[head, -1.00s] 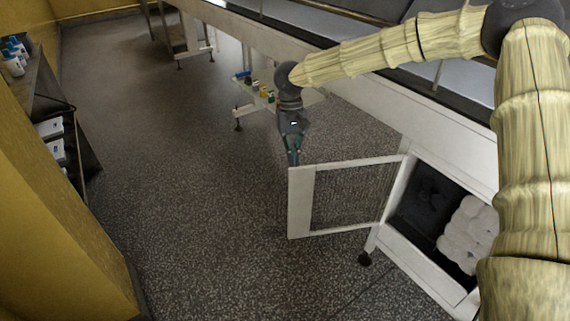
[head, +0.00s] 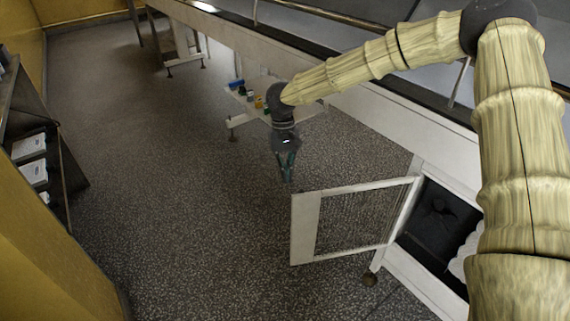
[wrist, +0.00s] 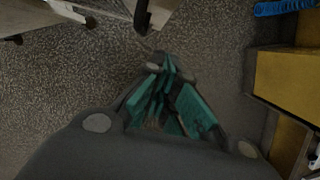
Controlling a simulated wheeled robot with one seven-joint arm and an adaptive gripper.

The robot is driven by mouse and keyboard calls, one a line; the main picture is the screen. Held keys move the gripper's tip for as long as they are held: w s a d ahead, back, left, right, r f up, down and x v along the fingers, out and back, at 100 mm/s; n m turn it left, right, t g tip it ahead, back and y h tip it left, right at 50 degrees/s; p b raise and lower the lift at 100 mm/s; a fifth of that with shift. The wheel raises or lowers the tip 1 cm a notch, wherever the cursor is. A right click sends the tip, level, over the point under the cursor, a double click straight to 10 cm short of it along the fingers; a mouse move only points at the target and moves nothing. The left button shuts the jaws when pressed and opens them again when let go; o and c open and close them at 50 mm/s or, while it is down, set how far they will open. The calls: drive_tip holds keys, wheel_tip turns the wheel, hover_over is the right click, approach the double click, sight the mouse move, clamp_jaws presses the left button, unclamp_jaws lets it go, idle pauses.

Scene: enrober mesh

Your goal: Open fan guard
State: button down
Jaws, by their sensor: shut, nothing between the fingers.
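The fan guard (head: 306,229) is a white-framed mesh panel in the head view. It stands swung out from the white housing (head: 426,287) on the right, hinged along its right side, with the dark opening (head: 437,222) showing behind it. My gripper (head: 287,181) is shut and empty, just above and left of the guard's free edge, apart from it in the picture. In the wrist view my gripper's teal fingers (wrist: 165,70) are together with floor beyond them. My arm hides part of the opening on the right.
A long white machine frame (head: 390,112) runs along the back right. A low shelf with small coloured items (head: 259,101) stands behind my gripper. A dark rack (head: 62,185) and yellow wall (head: 50,250) are at left. The speckled floor between is clear.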

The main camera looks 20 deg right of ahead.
drive_tip(key=s+f, duration=0.4)
drive_tip(key=s, duration=0.1)
drive_tip(key=shift+a+f, duration=0.2)
drive_tip(key=shift+f, duration=0.1)
drive_tip(key=shift+s, duration=0.15)
